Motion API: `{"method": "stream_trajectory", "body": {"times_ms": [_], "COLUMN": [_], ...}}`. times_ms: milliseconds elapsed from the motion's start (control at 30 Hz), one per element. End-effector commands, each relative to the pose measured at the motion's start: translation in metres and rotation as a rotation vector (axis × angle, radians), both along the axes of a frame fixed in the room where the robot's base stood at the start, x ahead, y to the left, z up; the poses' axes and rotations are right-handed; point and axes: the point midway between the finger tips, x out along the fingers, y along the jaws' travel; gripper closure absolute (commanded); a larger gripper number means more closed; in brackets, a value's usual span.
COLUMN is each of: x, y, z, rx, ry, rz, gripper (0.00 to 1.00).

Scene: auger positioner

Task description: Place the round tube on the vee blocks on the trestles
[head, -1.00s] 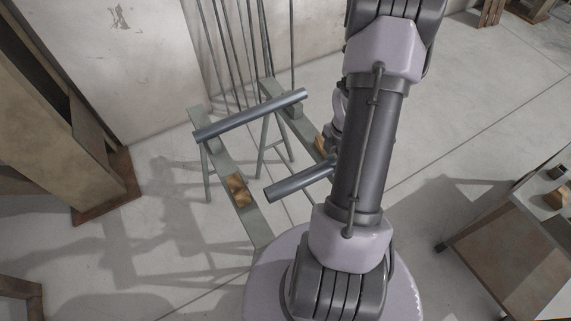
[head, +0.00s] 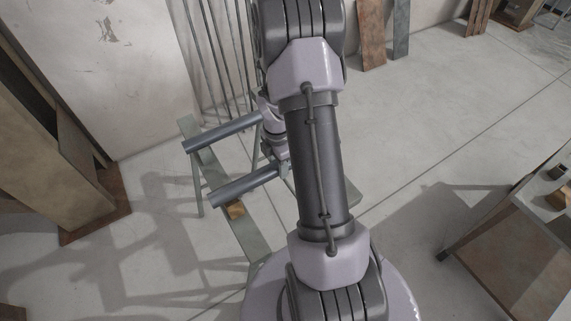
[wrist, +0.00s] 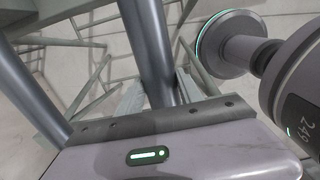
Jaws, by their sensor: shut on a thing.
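My gripper (head: 281,168) is shut on a blue-grey round tube (head: 240,188), near the tube's right end, which my arm partly hides. The tube points down-left in the head view, and its free end overlaps the near trestle (head: 256,240). A tan vee block (head: 236,211) on that trestle shows just below the tube; the tube appears above it, but I cannot tell the height. The other trestle (head: 239,106) and its tan block are mostly hidden by my arm.
A second, similar tube (head: 214,135) lies across the far part of the trestles, close to the held one. Thin rods (head: 212,60) lean on the wall behind. A brown cabinet (head: 50,130) stands left and a cart (head: 515,240) right.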

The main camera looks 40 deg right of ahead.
Motion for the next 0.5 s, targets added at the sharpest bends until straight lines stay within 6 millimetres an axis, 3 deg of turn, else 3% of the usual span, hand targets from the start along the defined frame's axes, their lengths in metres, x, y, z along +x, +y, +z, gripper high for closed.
{"method": "stream_trajectory", "body": {"times_ms": [67,400,433,500], "x": [-0.0001,0.0001,-0.0004,-0.0004], "y": [-0.0002,-0.0007,-0.0004,-0.0004], "z": [-0.0160,-0.0169,-0.0176,-0.0169], "rx": [0.000,-0.001,0.000,0.000], "ry": [0.000,-0.002,0.000,0.000], "rz": [0.000,0.000,0.000,0.000], "gripper": [1.00,1.00,0.55,0.41]}}
